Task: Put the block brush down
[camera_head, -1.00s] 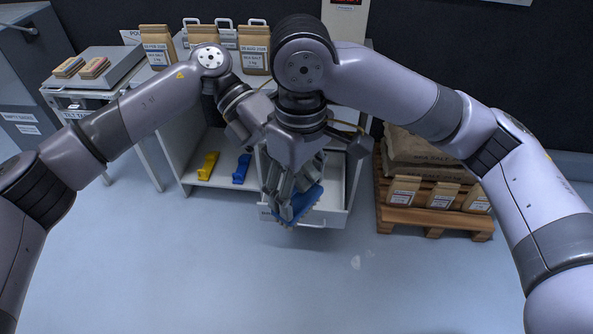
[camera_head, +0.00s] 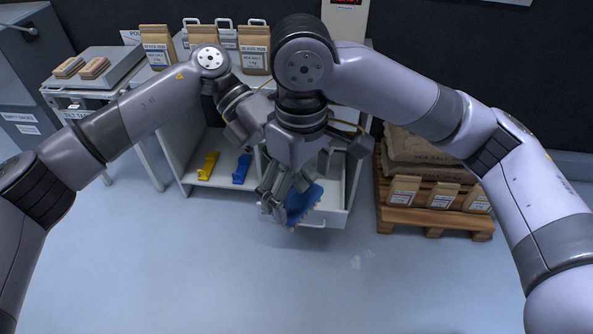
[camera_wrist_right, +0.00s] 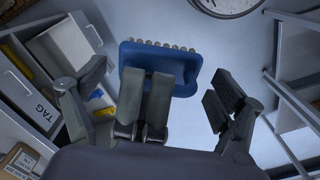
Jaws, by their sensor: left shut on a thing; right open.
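The blue block brush (camera_head: 305,205) is held in the air in front of the open white drawer (camera_head: 337,200). In the right wrist view the brush (camera_wrist_right: 160,65) shows its pale bristle tufts along the far edge. My left gripper (camera_wrist_right: 146,100) has its two fingers close together on the near side of the brush, shut on it. In the head view the left fingers are largely hidden behind my right wrist. My right gripper (camera_wrist_right: 152,98) is open, one finger to each side of the brush, with gaps between.
A yellow scoop (camera_head: 208,166) and a blue scoop (camera_head: 241,169) lie on the low shelf left of the drawer. A wooden pallet (camera_head: 430,219) with salt bags stands at right. Paper bags (camera_head: 254,50) stand on the worktop.

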